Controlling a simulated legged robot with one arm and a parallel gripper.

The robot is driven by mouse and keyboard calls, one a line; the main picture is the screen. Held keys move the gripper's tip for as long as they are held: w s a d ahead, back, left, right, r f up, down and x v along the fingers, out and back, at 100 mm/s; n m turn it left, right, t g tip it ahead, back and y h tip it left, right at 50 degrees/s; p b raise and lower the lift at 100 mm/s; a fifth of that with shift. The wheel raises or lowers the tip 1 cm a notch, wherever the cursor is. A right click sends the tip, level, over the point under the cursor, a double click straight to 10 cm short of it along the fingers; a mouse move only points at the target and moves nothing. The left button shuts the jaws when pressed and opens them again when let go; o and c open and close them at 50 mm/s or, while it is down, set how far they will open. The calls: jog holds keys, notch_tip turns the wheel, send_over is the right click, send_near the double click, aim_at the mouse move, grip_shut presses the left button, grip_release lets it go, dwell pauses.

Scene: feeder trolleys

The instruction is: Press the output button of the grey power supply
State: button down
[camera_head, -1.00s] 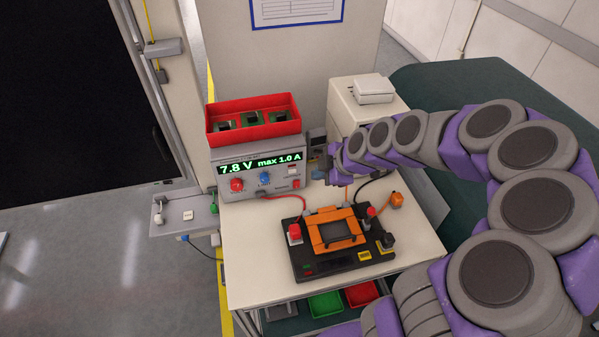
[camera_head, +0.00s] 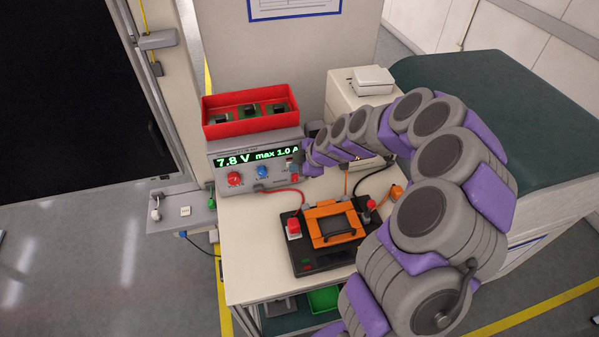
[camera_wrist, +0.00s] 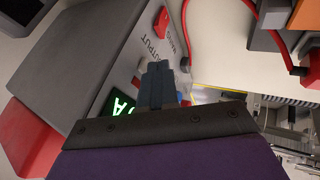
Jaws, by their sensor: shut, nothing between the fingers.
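The grey power supply (camera_head: 248,179) stands at the back left of the bench, its green display reading 7.8 V max 1.0 A. In the wrist view its grey housing (camera_wrist: 80,58) fills the left, with the OUTPUT lettering (camera_wrist: 152,47) on the front. My gripper (camera_head: 296,169) is at the right end of that front in the head view. In the wrist view my gripper (camera_wrist: 156,68) has its dark fingers together and empty, right at the OUTPUT lettering. The output button is hidden behind the fingers; I cannot tell whether they touch it.
A red bin (camera_head: 228,130) with boards sits on top of the supply. A black and orange test fixture (camera_head: 333,226) stands in front, with red and orange leads nearby. A white device (camera_head: 370,78) on a pale cabinet stands behind my arm.

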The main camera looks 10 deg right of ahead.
jog(key=shift+w, duration=0.2)
jog(key=shift+a, duration=0.1)
